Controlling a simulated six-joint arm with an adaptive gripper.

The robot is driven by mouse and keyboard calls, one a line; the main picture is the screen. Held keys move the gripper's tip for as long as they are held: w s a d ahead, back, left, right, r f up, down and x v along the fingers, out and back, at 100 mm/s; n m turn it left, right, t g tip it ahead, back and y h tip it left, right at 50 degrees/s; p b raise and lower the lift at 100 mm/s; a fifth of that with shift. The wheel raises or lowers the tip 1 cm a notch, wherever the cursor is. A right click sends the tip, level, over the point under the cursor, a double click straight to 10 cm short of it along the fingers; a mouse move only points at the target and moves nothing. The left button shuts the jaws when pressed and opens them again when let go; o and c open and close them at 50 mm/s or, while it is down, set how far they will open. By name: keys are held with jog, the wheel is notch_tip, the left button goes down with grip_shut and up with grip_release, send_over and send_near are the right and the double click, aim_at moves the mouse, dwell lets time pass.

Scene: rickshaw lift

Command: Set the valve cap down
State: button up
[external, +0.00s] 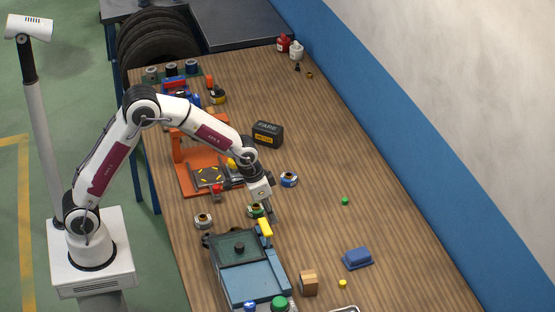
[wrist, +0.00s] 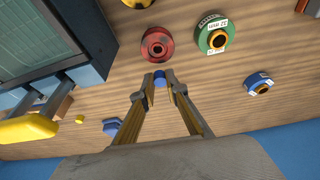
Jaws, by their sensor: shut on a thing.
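The valve cap (wrist: 159,80) appears as a small blue piece pinched between my gripper's fingertips in the wrist view. My gripper (wrist: 160,76) is shut on it, with wood tabletop visible beyond the tips. In the external view my gripper (external: 270,214) points down over the table, just behind the blue vehicle (external: 252,278). The cap cannot be made out in that view. I cannot tell how high it is above the table.
Several spools lie close by, among them a red one (wrist: 157,44), a green one (wrist: 212,34) and a blue-white one (wrist: 258,83). The table's right middle is mostly clear.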

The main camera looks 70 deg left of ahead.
jog(key=shift+n, duration=0.4)
jog(key=s, duration=0.3)
jog(key=s+a, duration=0.1)
jog(key=s, duration=0.6)
jog(key=shift+s+a+r, duration=0.25)
jog(key=shift+a+r, duration=0.1)
jog(key=shift+r, duration=0.05)
jog(key=shift+s+a+r, duration=0.1)
jog(key=shift+s+r, duration=0.1)
jog(key=shift+s, duration=0.1)
jog(key=shift+r, duration=0.3)
jog(key=shift+w+a+r, duration=0.1)
jog(key=shift+r, duration=0.25)
jog(key=shift+w, duration=0.1)
jog(key=shift+w+d+r, duration=0.1)
jog(key=shift+w+d, duration=0.1)
jog(key=shift+w, duration=0.3)
jog(key=w+d+r+m, duration=0.1)
jog(key=w+d+m, duration=0.1)
jog(key=w+d, duration=0.2)
jog(key=w+d+r+m+h, duration=0.1)
jog(key=w+d, duration=0.3)
jog(key=w, duration=0.7)
jog(key=shift+d+r+m, duration=0.15)
jog(key=shift+r+m, duration=0.45)
jog(key=shift+s, duration=0.1)
jog(key=shift+f, duration=3.15)
